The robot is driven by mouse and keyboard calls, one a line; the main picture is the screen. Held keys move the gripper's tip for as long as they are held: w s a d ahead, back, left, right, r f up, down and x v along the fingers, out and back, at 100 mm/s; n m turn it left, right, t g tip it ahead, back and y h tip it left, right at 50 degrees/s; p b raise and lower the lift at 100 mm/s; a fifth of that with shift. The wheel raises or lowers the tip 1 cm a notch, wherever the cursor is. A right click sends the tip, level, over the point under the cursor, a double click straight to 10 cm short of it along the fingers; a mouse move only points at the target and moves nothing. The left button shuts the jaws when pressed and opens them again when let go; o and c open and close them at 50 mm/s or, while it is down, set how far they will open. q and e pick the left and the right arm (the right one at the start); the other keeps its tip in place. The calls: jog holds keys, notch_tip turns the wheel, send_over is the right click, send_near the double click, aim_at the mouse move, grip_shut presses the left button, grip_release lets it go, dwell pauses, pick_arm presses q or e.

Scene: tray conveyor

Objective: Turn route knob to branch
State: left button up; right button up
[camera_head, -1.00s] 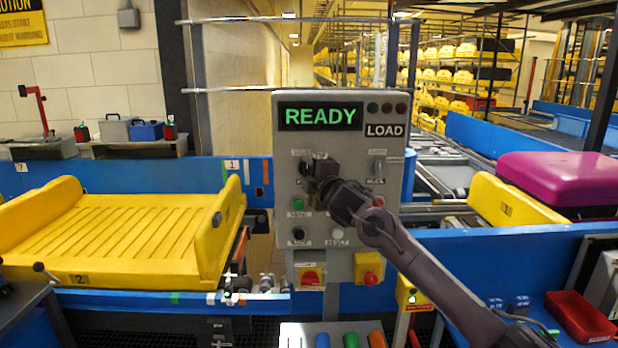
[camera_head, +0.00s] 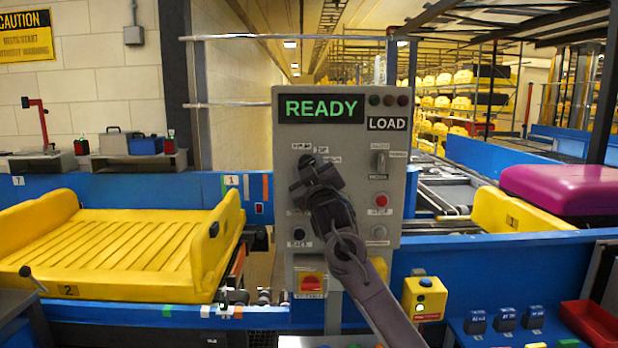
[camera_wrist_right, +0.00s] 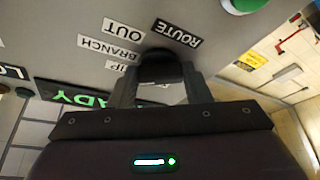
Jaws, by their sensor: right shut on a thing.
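The grey control panel (camera_head: 348,165) stands upright in the middle of the head view, with a green READY display (camera_head: 320,109) and a LOAD sign. The route knob (camera_wrist_right: 160,65) is a dark knob in the wrist view, below the ROUTE label (camera_wrist_right: 177,33) and beside labels reading BRANCH, OUT and UP. My right gripper (camera_head: 310,178) is at the panel's upper left and shut on this knob, its fingers on either side of it. The gripper hides most of the knob in the head view, and I cannot tell which label it points to. My left gripper is not in view.
A second knob (camera_head: 380,162) and a red button (camera_head: 381,200) sit on the panel's right side. A yellow tray (camera_head: 120,250) lies on the left conveyor. A magenta case (camera_head: 560,190) is at the right, and a yellow button box (camera_head: 425,298) stands below the panel.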

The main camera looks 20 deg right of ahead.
jog(key=shift+a+f+m+h+b, duration=0.1)
jog(key=shift+m+h+b, duration=0.25)
jog(key=shift+m+h, duration=0.8)
jog(key=shift+a+f+m+h+b, duration=0.1)
jog(key=shift+m+h+b, duration=0.25)
jog(key=shift+m, duration=1.6)
jog(key=o, duration=1)
jog(key=shift+r, duration=0.1)
jog(key=b+v, duration=0.2)
jog(key=v, duration=0.5)
jog(key=shift+s+a+f+b, duration=0.1)
jog(key=shift+s+f+b, duration=0.2)
jog(key=shift+b, duration=0.1)
